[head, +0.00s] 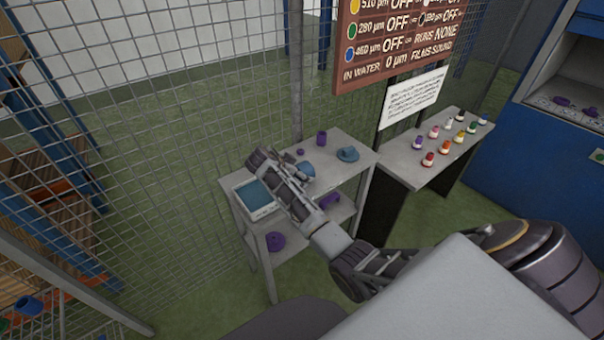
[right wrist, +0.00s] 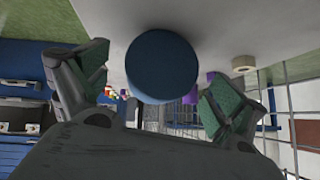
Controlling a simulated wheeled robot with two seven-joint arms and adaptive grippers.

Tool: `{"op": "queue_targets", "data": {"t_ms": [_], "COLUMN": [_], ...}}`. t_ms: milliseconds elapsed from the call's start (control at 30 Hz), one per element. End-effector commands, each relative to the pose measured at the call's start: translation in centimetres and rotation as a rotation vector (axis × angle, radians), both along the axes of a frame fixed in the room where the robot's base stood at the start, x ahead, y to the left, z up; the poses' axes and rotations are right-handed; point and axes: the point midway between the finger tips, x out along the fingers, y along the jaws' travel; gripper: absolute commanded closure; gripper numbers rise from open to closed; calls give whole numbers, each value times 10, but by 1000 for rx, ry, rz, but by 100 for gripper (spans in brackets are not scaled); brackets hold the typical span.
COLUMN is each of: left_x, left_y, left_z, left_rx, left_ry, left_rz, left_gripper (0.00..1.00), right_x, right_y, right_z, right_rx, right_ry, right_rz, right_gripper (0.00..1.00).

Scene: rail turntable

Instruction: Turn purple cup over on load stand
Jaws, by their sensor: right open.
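A small upright purple cup (head: 321,138) stands near the back edge of the grey stand's top (head: 345,175). A smaller purple piece (head: 300,152) lies left of it. My right gripper (head: 302,174) is over the stand top, nearer the front than the purple cup, partly hidden by its own arm. In the right wrist view its fingers (right wrist: 150,98) are open around a round blue object (right wrist: 152,66); contact cannot be told. This blue object also shows in the head view (head: 307,169). A purple shape (right wrist: 190,97) shows beyond it. My left gripper is out of view.
A blue-topped box (head: 256,195) sits at the stand's left end and a blue hat-shaped piece (head: 348,154) at the right. Purple pieces (head: 276,241) lie on the lower shelf. A side table (head: 410,173) holds several coloured bottles. Wire mesh (head: 190,130) closes off the back.

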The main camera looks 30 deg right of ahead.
Motion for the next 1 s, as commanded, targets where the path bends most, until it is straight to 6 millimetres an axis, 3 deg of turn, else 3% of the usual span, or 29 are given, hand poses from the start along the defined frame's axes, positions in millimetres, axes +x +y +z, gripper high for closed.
{"op": "queue_targets", "data": {"t_ms": [267, 767, 1000], "left_x": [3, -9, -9], "left_y": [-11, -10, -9], "left_z": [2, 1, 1], "left_rx": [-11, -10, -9], "left_ry": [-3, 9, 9], "left_rz": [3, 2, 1], "left_gripper": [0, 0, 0], "right_x": [4, 4, 4], "right_y": [-17, -17, -17], "right_z": [-17, -18, -18], "right_rx": [0, 0, 0], "right_ry": [0, -1, -1], "right_rz": [1, 1, 1], "right_gripper": [5, 5, 36]}}
